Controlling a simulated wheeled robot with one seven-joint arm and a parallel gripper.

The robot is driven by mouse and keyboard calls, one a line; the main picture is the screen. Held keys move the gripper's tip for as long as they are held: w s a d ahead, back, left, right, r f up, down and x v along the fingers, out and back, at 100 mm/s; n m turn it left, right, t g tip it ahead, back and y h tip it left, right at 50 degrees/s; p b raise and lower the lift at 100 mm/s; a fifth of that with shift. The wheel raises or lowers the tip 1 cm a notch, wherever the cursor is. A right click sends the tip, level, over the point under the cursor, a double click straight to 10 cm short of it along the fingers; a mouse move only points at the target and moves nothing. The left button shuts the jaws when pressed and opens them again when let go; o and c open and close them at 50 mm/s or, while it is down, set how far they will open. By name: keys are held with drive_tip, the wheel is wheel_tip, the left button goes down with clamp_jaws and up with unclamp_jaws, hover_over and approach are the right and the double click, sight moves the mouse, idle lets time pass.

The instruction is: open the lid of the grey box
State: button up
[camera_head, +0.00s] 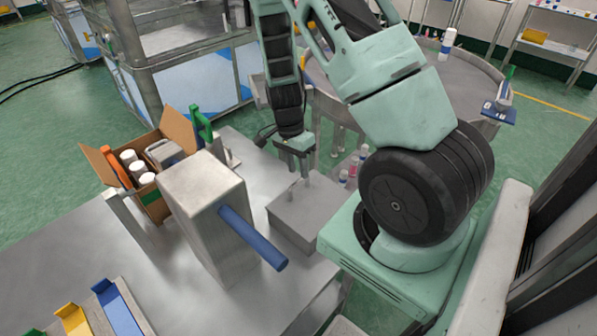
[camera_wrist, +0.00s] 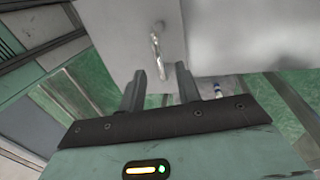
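The grey box (camera_head: 300,212) is a low, plain metal box near the right edge of the metal table. Its lid looks closed. My gripper (camera_head: 304,170) points down over the box in the head view. In the wrist view my gripper (camera_wrist: 162,72) has its two fingers apart with nothing between them. The handle lies just beyond the fingertips, roughly in line with the gap. The handle is not clear in the head view.
A tall metal block (camera_head: 205,205) with a blue lever (camera_head: 253,238) stands left of the grey box. A cardboard box (camera_head: 178,128) of white-capped cans is behind it. Yellow and blue trays (camera_head: 118,308) lie front left. A round table (camera_head: 465,85) stands behind.

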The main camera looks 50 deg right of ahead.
drive_tip(key=shift+s+f, duration=0.25)
drive_tip(key=shift+f, duration=1)
clamp_jaws()
drive_tip(key=shift+w+r, duration=0.1)
